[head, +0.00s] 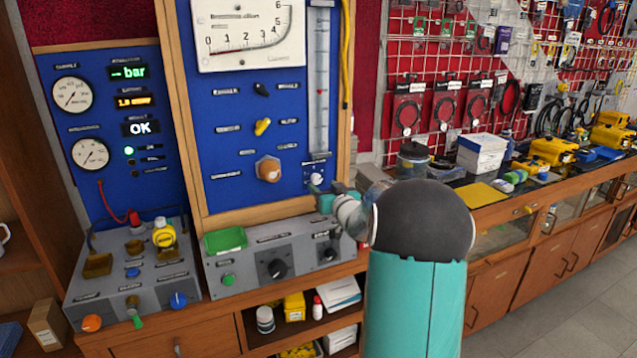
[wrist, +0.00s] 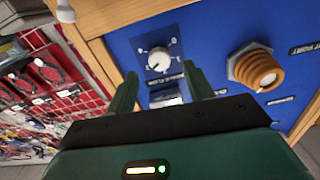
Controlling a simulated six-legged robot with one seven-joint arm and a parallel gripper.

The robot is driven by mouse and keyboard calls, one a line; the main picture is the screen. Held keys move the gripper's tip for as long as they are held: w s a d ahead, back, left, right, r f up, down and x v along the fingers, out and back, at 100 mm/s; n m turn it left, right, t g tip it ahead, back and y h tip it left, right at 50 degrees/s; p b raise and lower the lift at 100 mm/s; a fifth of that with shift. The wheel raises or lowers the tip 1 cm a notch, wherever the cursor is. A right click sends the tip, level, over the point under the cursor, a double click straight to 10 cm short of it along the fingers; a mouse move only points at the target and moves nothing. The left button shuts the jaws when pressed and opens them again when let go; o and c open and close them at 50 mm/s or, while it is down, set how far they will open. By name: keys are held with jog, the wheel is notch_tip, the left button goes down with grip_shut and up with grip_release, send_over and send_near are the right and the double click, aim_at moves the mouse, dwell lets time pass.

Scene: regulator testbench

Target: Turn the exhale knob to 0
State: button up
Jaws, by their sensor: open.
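A white knob (wrist: 159,60) with dial marks around it is on the blue panel in the wrist view. It also shows in the head view (head: 316,180), low on the panel under the clear flow tube. The lettering is too small to tell whether it is the exhale knob. My gripper (wrist: 160,84) is open and empty. Its two green fingers point at the panel, and the white knob shows just beyond their tips, apart from them. In the head view my arm hides most of the gripper. A black knob (head: 261,89) and a yellow knob (head: 263,127) are higher on the panel.
An orange ribbed port (wrist: 257,72) sticks out right of the white knob in the wrist view. A grey control box (head: 279,262) with black knobs stands below the panel. The panel's wooden frame (head: 343,100) is close beside the white knob.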

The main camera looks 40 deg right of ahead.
aim_at(318, 180)
jog(key=shift+x, duration=2.2)
jog(key=c, duration=1)
